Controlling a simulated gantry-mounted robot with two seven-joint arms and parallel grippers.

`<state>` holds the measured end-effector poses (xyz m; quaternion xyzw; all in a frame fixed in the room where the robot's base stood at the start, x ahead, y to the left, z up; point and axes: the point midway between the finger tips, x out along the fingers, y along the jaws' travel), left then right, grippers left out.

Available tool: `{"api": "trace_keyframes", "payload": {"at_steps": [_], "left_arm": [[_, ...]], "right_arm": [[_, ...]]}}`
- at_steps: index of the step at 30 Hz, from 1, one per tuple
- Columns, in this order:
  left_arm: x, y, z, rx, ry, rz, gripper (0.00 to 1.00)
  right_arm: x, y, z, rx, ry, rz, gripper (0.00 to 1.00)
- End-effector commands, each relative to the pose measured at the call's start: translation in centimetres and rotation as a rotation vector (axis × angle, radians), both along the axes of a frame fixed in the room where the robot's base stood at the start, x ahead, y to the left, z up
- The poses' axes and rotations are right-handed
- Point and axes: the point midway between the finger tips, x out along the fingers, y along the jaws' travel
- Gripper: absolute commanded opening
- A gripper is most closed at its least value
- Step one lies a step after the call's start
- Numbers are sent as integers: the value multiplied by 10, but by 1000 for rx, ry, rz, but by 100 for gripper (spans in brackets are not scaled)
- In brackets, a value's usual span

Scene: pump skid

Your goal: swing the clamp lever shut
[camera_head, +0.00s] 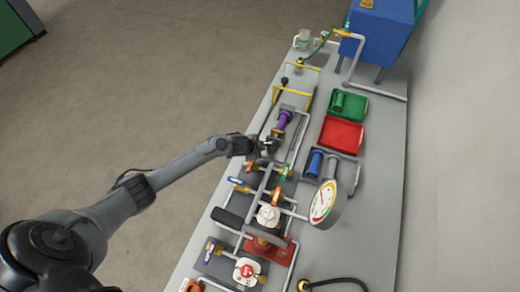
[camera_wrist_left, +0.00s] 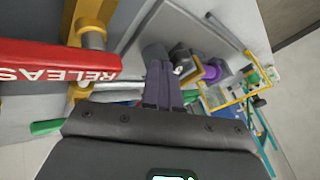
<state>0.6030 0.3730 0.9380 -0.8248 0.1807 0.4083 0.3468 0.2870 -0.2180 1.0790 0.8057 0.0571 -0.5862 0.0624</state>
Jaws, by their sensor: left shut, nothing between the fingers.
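My left gripper (camera_head: 268,146) is over the middle of the pump skid, just below the purple cylinder (camera_head: 283,121). In the left wrist view its fingers (camera_wrist_left: 160,75) are together with nothing between them. A red bar marked "RELEASE" (camera_wrist_left: 60,62) is close at the left of that view, on a brass-coloured fitting (camera_wrist_left: 92,35), apart from the fingers. The purple part (camera_wrist_left: 214,70) shows beyond the fingertips to the right. I cannot tell for certain which part is the clamp lever; the gripper body hides part of the pipework. My right gripper is not in view.
A large round gauge (camera_head: 324,203) stands right of the pipes. Green (camera_head: 357,104) and red (camera_head: 352,134) trays lie further back. White-faced round parts (camera_head: 268,215) and coloured valve handles crowd the front. A yellow frame (camera_head: 294,91) stands behind the gripper. The skid's right strip is mostly clear.

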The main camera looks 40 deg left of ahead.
Motion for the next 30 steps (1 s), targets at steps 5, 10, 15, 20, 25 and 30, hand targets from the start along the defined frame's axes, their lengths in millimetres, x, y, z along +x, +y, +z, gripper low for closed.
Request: {"api": "trace_keyframes", "payload": {"at_steps": [5, 10, 15, 20, 25, 30], "left_arm": [[2, 5, -1, 0, 1, -107, 0], [2, 5, 0, 1, 0, -102, 0], [4, 4, -1, 1, -1, -101, 0], [9, 1, -1, 0, -2, -100, 0], [14, -3, -1, -1, -2, -100, 0], [16, -4, 0, 0, -1, -100, 0]], "right_arm": [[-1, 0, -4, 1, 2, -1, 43], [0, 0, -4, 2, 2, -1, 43], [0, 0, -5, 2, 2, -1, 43], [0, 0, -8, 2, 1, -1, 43], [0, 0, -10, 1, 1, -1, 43], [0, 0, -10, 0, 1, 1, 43]]}}
